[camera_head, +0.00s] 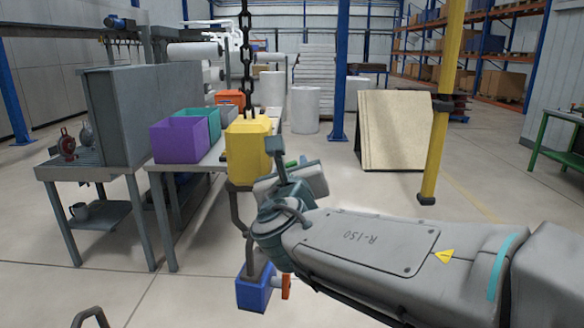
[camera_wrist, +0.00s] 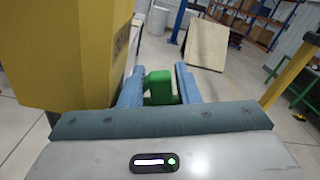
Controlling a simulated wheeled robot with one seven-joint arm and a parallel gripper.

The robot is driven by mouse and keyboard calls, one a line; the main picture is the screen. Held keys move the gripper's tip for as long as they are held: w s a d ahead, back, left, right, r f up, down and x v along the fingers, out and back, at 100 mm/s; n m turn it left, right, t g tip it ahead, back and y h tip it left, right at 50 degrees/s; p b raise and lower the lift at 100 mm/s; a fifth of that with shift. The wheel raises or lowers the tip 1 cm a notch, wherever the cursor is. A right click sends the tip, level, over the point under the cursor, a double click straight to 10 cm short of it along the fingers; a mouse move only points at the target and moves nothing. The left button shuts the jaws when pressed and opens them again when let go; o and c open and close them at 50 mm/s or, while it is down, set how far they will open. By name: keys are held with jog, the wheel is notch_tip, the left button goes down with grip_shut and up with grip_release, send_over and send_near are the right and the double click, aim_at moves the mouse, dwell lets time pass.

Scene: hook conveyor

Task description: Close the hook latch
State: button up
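A yellow hook block (camera_head: 248,150) hangs on a dark chain in the head view. A grey bent hook (camera_head: 240,215) runs down below it to a blue block (camera_head: 255,292) with an orange part (camera_head: 286,287). In the wrist view the yellow block (camera_wrist: 65,55) fills the left side, close to my left finger. My gripper (camera_wrist: 158,72) is beside the block, its two blue-grey fingers apart. A green piece (camera_wrist: 160,88), perhaps the latch, lies between the fingers; I cannot tell whether they touch it.
A table (camera_head: 212,158) with a purple bin (camera_head: 180,141) and a teal bin (camera_head: 200,120) stands behind and left of the hook. A yellow post (camera_head: 443,110) and a leaning panel (camera_head: 393,130) stand at the right. The floor between is clear.

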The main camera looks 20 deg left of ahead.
grip_shut()
